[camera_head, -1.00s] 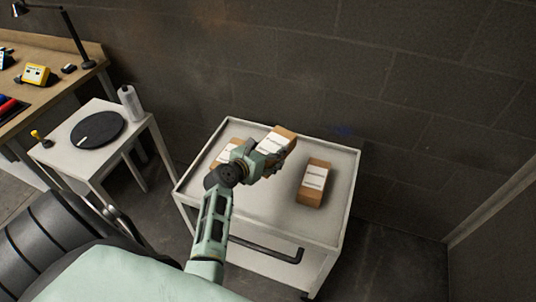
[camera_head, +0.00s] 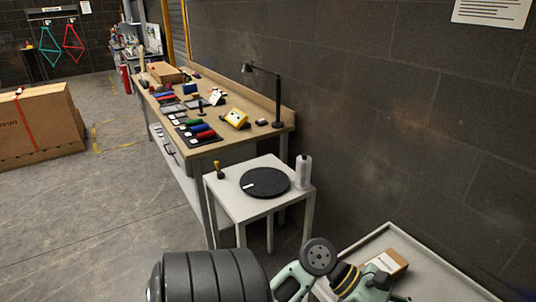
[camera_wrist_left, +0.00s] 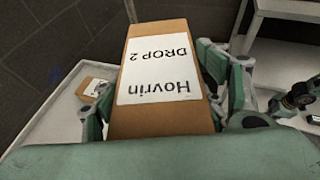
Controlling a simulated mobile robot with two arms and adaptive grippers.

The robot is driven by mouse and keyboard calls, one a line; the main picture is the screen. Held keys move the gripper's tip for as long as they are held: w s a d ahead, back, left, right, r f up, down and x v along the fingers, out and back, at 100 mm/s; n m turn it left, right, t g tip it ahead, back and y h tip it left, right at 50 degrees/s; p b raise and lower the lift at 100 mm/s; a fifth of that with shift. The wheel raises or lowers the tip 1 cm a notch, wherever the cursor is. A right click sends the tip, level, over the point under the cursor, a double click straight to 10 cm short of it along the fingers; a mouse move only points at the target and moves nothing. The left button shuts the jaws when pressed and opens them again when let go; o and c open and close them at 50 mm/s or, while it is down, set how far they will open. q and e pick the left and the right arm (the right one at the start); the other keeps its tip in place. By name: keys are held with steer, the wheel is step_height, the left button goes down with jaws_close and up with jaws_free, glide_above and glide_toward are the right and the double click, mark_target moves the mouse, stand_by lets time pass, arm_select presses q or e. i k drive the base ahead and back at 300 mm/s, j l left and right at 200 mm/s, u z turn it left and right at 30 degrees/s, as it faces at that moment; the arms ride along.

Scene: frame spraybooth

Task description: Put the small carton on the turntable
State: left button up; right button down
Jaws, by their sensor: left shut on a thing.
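My left gripper (camera_wrist_left: 158,95) is shut on a brown carton (camera_wrist_left: 160,125) with a white label reading "Hovrin DROP 2", upside down in the left wrist view. In the head view my left gripper (camera_head: 376,284) is at the bottom right, over the trolley. A carton (camera_head: 398,262) shows just behind it; I cannot tell whether it is the held one. The turntable (camera_head: 265,182), a black disc with a white mark, lies empty on a small white table (camera_head: 232,206), left of and beyond the gripper. My right gripper is not in view.
The white trolley (camera_head: 440,280) is by the wall. Another carton (camera_wrist_left: 88,88) lies on it. A cluttered workbench (camera_head: 205,148) stands behind the table.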

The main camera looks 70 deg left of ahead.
mark_target(265, 180)
steer(key=k+j, duration=0.1)
steer(key=j, duration=0.35)
steer(key=k+j, duration=0.15)
steer(key=j, duration=0.3)
steer(key=k+j, duration=0.1)
steer(key=j, duration=0.4)
steer(key=k+j, duration=0.1)
steer(key=j, duration=0.35)
steer(key=k+j, duration=0.1)
steer(key=j, duration=0.35)
steer(key=k+j, duration=0.15)
steer(key=j, duration=0.3)
steer(key=k+j, duration=0.1)
steer(key=j, duration=0.4)
